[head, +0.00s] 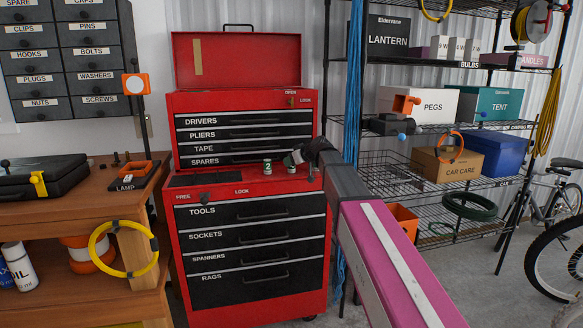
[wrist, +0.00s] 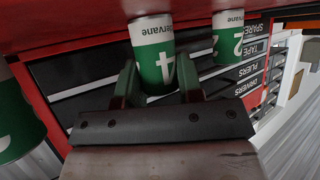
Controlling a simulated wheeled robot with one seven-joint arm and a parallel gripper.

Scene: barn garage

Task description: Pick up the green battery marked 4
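The green battery marked 4 (wrist: 152,55) has a green part with a white band. In the wrist view it stands on the red chest surface, which appears at the top of that inverted picture. My gripper (wrist: 158,88) is open, its two fingers apart, with the end of this battery showing in the gap between them. In the head view my gripper (head: 298,157) is at the chest's ledge and largely hides what is there. A similar battery marked 2 (head: 267,166) stands to its left; it also shows in the wrist view (wrist: 228,38).
Another green battery (wrist: 15,115) shows, cut off, at the wrist view's left edge. The red tool chest (head: 244,187) has its small drawers just behind the ledge. A shelf rack (head: 452,128) stands to the right, a wooden bench (head: 95,195) to the left.

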